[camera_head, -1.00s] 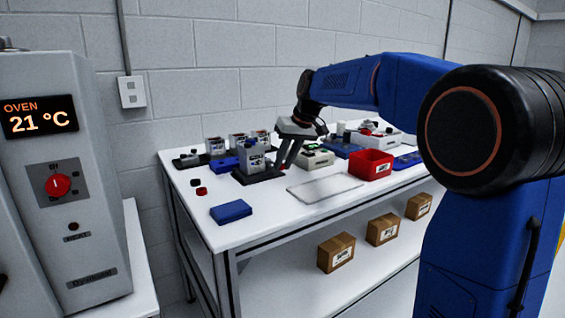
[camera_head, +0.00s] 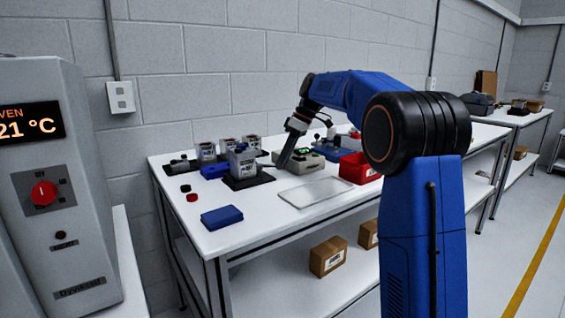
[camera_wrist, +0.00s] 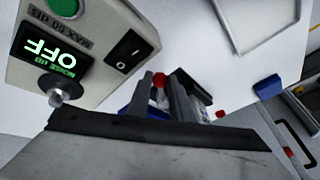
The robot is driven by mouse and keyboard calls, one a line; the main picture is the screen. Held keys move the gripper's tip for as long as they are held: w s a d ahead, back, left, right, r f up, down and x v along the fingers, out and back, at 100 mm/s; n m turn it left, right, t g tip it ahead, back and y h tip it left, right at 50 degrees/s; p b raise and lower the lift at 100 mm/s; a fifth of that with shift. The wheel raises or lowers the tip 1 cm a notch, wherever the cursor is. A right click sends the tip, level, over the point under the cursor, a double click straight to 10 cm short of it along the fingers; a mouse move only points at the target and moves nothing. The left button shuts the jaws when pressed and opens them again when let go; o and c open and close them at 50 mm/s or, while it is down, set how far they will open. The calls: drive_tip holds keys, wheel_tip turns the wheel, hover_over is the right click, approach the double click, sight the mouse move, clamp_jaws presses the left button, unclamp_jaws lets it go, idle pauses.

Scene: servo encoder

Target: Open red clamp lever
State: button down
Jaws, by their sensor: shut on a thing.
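The red clamp lever (camera_wrist: 159,81) shows as a small red piece between the dark fingers of my gripper (camera_wrist: 163,92) in the wrist view. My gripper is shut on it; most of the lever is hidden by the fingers. In the head view my gripper (camera_head: 282,163) points down at the right side of a dark fixture (camera_head: 246,182). A grey servo unit with a label (camera_head: 242,164) stands upright on this fixture. The lever cannot be made out in the head view.
A flat pale tray (camera_head: 316,193), a red bin (camera_head: 357,170) and a blue case (camera_head: 221,217) lie on the white bench. Several more units stand behind the fixture.

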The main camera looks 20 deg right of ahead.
drive_tip(key=shift+w+d+n, duration=0.1)
drive_tip(key=shift+w+n, duration=0.2)
drive_tip(key=shift+n, duration=0.1)
drive_tip(key=c, duration=1.6)
unclamp_jaws()
drive_tip(key=shift+s, duration=0.1)
